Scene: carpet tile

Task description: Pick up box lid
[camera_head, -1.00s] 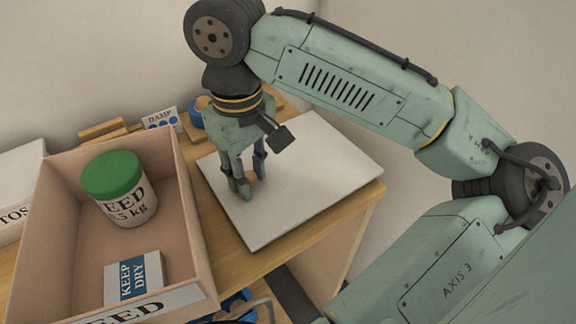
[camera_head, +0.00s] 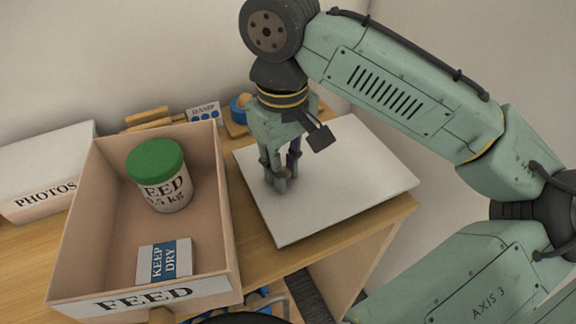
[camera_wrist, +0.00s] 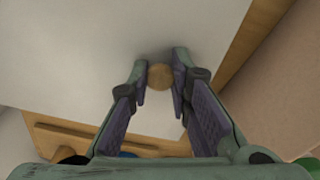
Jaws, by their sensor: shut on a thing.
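The box lid (camera_head: 345,180) is a flat white panel with a small round wooden knob. It appears to lie flat on the wooden table, to the right of the open box. My gripper (camera_head: 282,182) points down over the lid's left part, shut on the knob. In the wrist view, the knob (camera_wrist: 160,77) sits between the two fingertips, with the white lid (camera_wrist: 80,50) beneath. In the head view, the fingers partly hide the knob.
The open FEED box (camera_head: 228,215) stands left of the lid, holding a green-capped feed tub (camera_head: 163,190) and a KEEP DRY packet (camera_head: 165,262). A PHOTOS box (camera_head: 45,170) is at far left. Small items and a DAMP card (camera_head: 203,113) lie behind. The table's front edge is near the lid.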

